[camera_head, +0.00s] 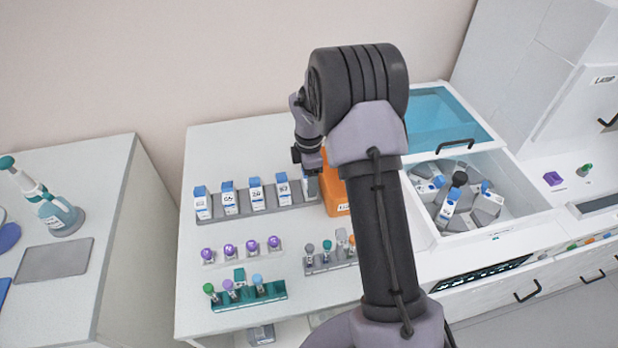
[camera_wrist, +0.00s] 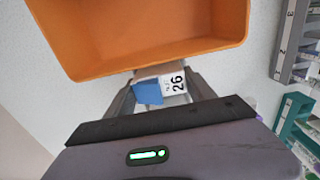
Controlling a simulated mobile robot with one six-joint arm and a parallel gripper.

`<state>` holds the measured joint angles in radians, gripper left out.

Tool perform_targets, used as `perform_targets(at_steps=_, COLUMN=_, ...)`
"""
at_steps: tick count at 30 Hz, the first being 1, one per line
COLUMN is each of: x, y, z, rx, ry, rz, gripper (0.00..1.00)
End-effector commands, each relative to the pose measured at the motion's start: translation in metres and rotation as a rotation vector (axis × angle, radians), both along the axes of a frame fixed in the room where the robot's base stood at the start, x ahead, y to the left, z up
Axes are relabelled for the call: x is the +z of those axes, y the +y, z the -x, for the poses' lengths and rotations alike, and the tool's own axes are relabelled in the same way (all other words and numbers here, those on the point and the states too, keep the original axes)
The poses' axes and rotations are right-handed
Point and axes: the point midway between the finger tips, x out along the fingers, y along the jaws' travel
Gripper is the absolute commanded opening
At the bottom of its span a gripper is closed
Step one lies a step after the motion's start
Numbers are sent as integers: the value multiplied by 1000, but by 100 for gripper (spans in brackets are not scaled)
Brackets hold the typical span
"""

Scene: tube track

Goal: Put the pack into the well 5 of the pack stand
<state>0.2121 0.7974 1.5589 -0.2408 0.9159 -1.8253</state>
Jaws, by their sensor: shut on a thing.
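The pack (camera_wrist: 172,84) is white with a blue cap and a label reading 26. My gripper (camera_wrist: 160,92) is shut on it in the wrist view. In the head view my gripper (camera_head: 309,166) points down at the right end of the pack stand (camera_head: 242,213), and a white pack shows just under it, partly hidden by my wrist. The grey stand holds several other blue-capped packs (camera_head: 256,195) upright in a row to the left. I cannot tell whether the held pack is in a well or above it.
An orange bin (camera_head: 335,196) stands close beside my gripper on the right; its rim (camera_wrist: 160,67) fills the wrist view's top. Purple-capped tubes (camera_head: 228,250), a teal rack (camera_head: 250,295) and a grey tube rack (camera_head: 330,262) stand nearer.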

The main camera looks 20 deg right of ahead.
Motion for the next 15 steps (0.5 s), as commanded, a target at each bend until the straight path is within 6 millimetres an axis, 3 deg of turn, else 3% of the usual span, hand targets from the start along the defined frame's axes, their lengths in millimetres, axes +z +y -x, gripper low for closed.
perform_targets(at_steps=2, x=0, y=0, z=0, rx=0, ry=0, rz=0, gripper=11)
perform_targets(at_steps=3, x=0, y=0, z=0, rx=0, ry=0, rz=0, gripper=71)
perform_targets(at_steps=6, x=0, y=0, z=0, rx=0, ry=0, rz=0, gripper=88)
perform_targets(at_steps=15, x=2, y=0, z=0, rx=0, ry=0, rz=0, gripper=88)
